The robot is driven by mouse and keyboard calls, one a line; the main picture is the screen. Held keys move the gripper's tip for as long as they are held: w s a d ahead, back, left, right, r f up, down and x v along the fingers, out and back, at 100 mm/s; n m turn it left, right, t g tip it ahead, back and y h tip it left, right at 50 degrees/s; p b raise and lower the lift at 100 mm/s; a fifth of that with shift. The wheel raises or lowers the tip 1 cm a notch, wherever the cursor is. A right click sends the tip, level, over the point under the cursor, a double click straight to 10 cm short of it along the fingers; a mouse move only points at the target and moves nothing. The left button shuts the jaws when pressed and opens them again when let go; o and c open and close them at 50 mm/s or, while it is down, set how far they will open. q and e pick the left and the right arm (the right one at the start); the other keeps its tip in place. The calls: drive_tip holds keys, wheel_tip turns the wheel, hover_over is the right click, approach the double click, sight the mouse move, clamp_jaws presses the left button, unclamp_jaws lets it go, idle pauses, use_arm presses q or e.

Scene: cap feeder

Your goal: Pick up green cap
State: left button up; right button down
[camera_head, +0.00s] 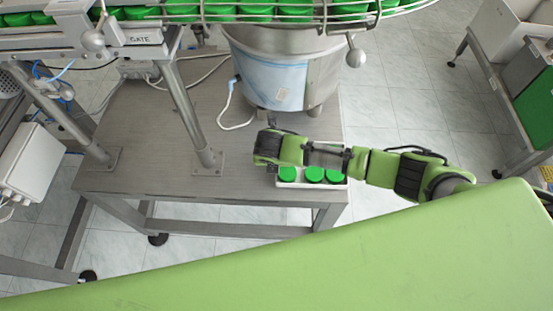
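Green caps stand in a white tray near the table's front edge: one on the left (287,174), one in the middle (314,174) and one on the right (335,176). The white tray (312,185) shows along its front wall; its back part is hidden under my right arm. My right arm comes in from the right and reaches over the tray, and its end, with the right gripper (268,146), is above the tray's left end. I cannot make out its fingers or whether they hold anything. My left gripper is not in view.
The tray is on a grey metal table (150,185). A round steel feeder bowl (280,70) stands behind my arm, and a rail with many green caps (250,12) runs along the top. A steel post (192,115) stands left of the arm. The table's left front is clear.

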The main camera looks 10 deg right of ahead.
drive_tip(key=shift+f, duration=0.4)
drive_tip(key=c, duration=2.3)
unclamp_jaws()
